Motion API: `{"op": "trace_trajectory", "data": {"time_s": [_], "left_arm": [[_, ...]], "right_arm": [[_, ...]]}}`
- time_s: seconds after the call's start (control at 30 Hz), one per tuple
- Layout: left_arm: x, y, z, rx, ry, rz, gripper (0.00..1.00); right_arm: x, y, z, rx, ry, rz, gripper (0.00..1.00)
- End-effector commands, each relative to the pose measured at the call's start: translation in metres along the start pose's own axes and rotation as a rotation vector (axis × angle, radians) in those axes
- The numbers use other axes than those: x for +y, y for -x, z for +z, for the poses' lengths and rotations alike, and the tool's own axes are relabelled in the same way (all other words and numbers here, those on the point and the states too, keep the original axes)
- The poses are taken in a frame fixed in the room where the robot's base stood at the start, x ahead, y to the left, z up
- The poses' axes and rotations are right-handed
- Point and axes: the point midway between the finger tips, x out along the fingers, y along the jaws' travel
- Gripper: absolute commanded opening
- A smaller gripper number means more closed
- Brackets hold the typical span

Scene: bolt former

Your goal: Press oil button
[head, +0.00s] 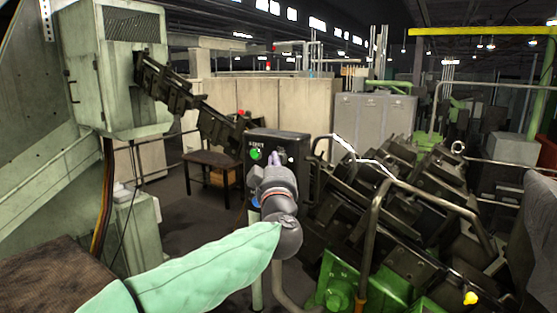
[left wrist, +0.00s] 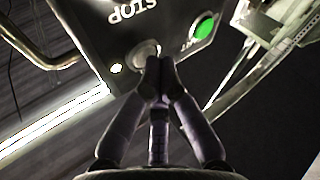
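A dark control box (head: 290,143) stands in the middle of the head view, with a green button (head: 256,154) on its face. In the left wrist view the box (left wrist: 105,40) shows upside-down "STOP" lettering, the green button (left wrist: 204,27), a pale round button (left wrist: 145,50) and a small lit lamp (left wrist: 116,68). I cannot read which button is for oil. My left gripper (head: 273,160) is in front of the box. Its fingertips (left wrist: 158,72) are together and overlap the pale button's lower edge; I cannot tell whether they touch. My right gripper is not in view.
A bent metal rail (head: 425,192) and dark machinery (head: 400,215) stand right of the box. A small wooden table (head: 212,160) is behind on the left. A grey-green cabinet (head: 115,65) is at the far left. Open floor lies left of the box.

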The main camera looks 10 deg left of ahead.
Motion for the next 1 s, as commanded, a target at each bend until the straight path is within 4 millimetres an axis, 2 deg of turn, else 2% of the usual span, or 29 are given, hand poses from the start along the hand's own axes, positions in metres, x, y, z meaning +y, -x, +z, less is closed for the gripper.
{"op": "trace_trajectory", "data": {"time_s": [0.5, 0.83, 1.0], "left_arm": [[-0.007, 0.013, -0.006, -0.001, 0.001, 0.001, 0.00], [-0.007, 0.014, -0.007, 0.000, 0.001, 0.000, 0.00], [-0.013, 0.024, -0.012, 0.000, 0.001, 0.001, 0.00]], "right_arm": [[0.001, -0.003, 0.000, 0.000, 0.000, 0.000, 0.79], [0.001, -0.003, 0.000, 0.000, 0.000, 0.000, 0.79], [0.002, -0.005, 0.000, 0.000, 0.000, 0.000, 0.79]]}}
